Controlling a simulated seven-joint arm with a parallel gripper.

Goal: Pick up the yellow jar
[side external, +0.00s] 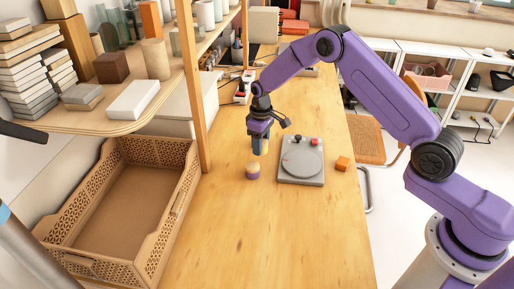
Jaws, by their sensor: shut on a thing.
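A small jar (253,172) with a pale yellow upper part and a purple lower band shows upright at the middle of the wooden table in the side external view. I take it as the yellow jar. My gripper (260,151) points down at it from just above, and the fingers are shut on it. The fingertips are small in this view, so the exact contact and any gap under the jar are hard to tell.
A grey device (301,176) with a round plate and a red knob lies right of the jar. A wooden shelf post (191,80) and an empty tan crate (184,199) stand left. The table's near part is clear.

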